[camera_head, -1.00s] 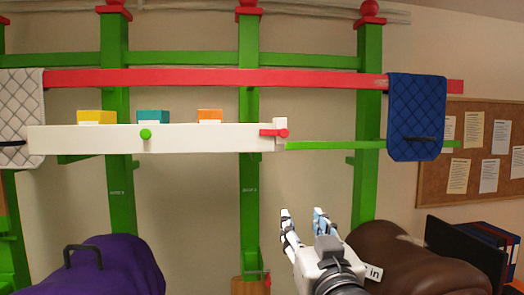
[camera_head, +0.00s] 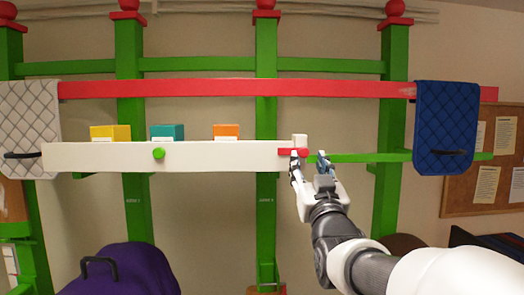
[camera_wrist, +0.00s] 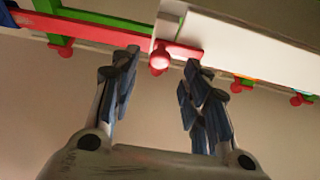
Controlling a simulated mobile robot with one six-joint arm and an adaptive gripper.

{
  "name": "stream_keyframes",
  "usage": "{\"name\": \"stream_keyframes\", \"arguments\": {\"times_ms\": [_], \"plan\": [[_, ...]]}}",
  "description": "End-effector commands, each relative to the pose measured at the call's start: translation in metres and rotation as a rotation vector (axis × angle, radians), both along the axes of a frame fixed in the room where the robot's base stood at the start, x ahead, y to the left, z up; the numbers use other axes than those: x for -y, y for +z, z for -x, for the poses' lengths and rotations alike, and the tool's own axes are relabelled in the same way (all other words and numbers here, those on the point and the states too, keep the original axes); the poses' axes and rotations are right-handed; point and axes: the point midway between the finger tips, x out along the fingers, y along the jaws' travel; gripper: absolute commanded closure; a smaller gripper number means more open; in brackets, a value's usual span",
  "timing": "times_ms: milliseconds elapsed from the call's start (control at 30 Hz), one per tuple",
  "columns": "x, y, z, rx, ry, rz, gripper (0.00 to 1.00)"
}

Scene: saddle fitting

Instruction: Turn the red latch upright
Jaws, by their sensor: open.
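The red latch (camera_head: 285,151) lies level on the right end of the white board (camera_head: 200,157). Its round knob is at the right end, partly hidden by a finger in the head view. In the wrist view the latch (camera_wrist: 184,51) shows with its knob between and just beyond my fingertips. My gripper (camera_head: 309,157) is open and empty, raised to latch height; its fingers also show in the wrist view (camera_wrist: 161,66). I cannot tell whether a finger touches the latch.
Yellow (camera_head: 110,133), teal (camera_head: 166,132) and orange (camera_head: 226,131) blocks stand along the board. A green knob (camera_head: 158,153) is on its front. A red rail (camera_head: 230,88) runs above, with a blue quilted pad (camera_head: 446,125) at right. A green bar (camera_head: 370,157) passes behind my gripper.

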Motion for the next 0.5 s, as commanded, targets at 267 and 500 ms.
{"name": "stream_keyframes", "arguments": {"times_ms": [267,500], "plan": [[0.0,0.015,-0.034,-0.001,0.0,0.0,0.58],[0.0,0.016,-0.04,-0.001,0.0,0.0,0.58]]}}
